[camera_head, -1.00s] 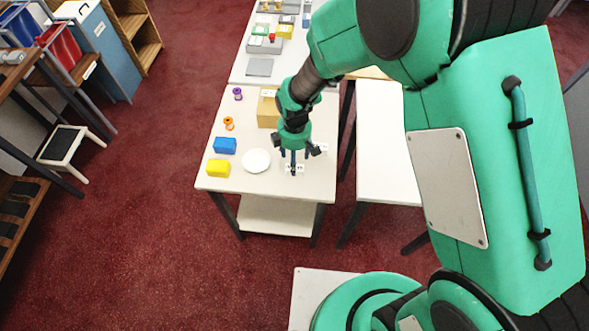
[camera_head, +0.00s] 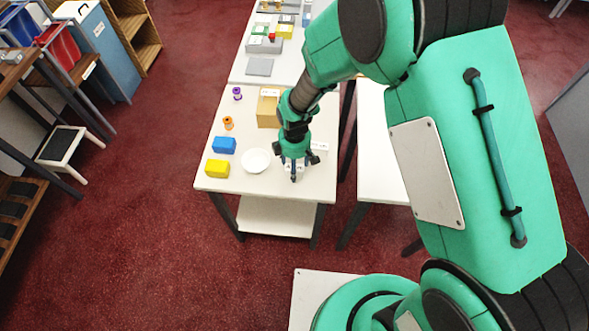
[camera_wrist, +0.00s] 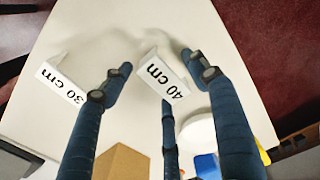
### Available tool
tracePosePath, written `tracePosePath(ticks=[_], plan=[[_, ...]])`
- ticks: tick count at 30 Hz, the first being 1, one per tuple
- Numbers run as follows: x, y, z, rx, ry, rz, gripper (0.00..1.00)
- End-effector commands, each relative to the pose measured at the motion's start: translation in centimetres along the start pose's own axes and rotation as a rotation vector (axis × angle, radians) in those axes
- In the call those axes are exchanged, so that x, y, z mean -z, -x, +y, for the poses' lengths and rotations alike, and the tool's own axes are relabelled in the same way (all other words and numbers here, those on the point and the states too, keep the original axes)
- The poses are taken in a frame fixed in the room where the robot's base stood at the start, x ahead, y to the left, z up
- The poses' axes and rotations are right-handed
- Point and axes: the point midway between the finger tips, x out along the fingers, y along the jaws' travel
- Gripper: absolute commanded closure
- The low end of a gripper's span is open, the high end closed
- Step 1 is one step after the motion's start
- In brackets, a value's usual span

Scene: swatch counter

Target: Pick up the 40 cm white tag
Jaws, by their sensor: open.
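The 40 cm white tag (camera_wrist: 163,78) stands on the white table in the wrist view, a small folded card with black print. My gripper (camera_wrist: 155,85) is open, its blue fingers spread on both sides of the tag; I cannot tell whether any finger touches it. In the head view my gripper (camera_head: 293,168) is low over the front right of the table, and its fingers mostly hide the tag. A second tag, marked 30 cm (camera_wrist: 60,82), stands to the left in the wrist view, outside the fingers.
The white table (camera_head: 230,188) also holds a white bowl (camera_head: 256,161), a blue block (camera_head: 224,145), a yellow block (camera_head: 217,169), orange (camera_head: 228,123) and purple (camera_head: 237,93) spools, and a tan box (camera_head: 267,110). The table's front edge is close to my gripper.

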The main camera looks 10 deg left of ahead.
Motion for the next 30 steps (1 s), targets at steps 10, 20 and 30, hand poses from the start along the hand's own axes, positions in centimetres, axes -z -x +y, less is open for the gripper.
tracePosePath(ticks=[10, 20, 30], plan=[[0.01, -0.04, 0.0, 0.0, 0.0, 0.0, 0.41], [0.0, -0.04, 0.0, 0.0, 0.0, 0.0, 0.67], [0.0, -0.03, 0.0, 0.0, 0.0, 0.0, 0.79]])
